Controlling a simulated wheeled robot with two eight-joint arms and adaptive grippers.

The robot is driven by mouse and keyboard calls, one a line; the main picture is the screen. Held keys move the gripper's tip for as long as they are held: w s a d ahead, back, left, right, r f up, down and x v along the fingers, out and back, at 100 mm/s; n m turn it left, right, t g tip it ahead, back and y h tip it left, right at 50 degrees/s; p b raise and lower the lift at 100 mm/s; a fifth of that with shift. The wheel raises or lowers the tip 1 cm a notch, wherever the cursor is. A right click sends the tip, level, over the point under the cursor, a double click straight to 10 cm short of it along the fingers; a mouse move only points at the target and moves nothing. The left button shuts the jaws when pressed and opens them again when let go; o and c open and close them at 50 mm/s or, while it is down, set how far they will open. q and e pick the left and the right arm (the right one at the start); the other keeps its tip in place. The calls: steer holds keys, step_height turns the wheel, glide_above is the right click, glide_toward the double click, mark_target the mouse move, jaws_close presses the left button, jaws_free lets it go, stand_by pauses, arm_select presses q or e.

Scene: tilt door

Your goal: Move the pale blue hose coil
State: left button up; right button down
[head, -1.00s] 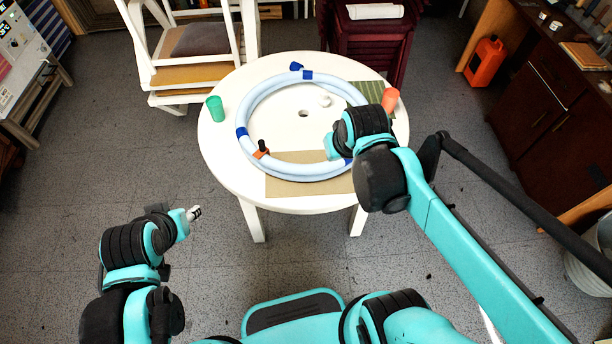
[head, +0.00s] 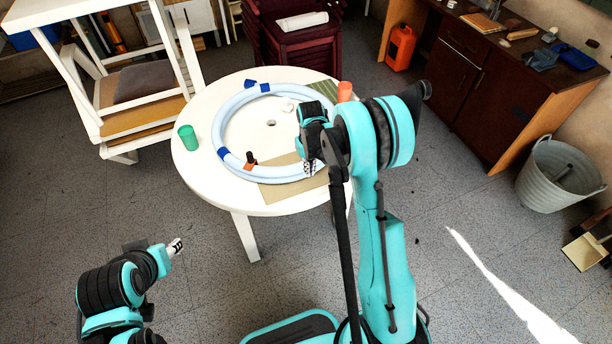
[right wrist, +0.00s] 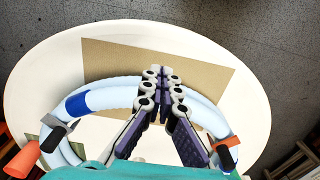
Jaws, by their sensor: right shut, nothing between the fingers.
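The pale blue hose coil (head: 228,117) lies as a large ring on the white round table, with dark blue bands and an orange clip with a black grip (head: 250,163) on its near left side. It also shows in the right wrist view (right wrist: 118,95), passing behind my fingers. My right gripper (head: 310,168) is at the ring's near right part; in the right wrist view (right wrist: 164,76) its fingertips are together and empty, above the coil and a tan sheet. Whether they touch the coil is unclear. My left gripper (head: 176,246) is low, left of the table, its jaws too small to judge.
White chairs stand behind left, dark red stacked chairs behind. A metal tub (head: 560,178) is at right.

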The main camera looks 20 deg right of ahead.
step_height(320, 180, down, 9)
steer(key=b, duration=0.2)
steer(key=shift+r+b, duration=0.1)
steer(key=shift+b, duration=0.25)
steer(key=w, duration=0.3)
steer(key=shift+f+b, duration=0.3)
steer(key=shift+b, duration=0.1)
steer(key=shift+w+r, duration=0.1)
steer(key=shift+w, duration=0.45)
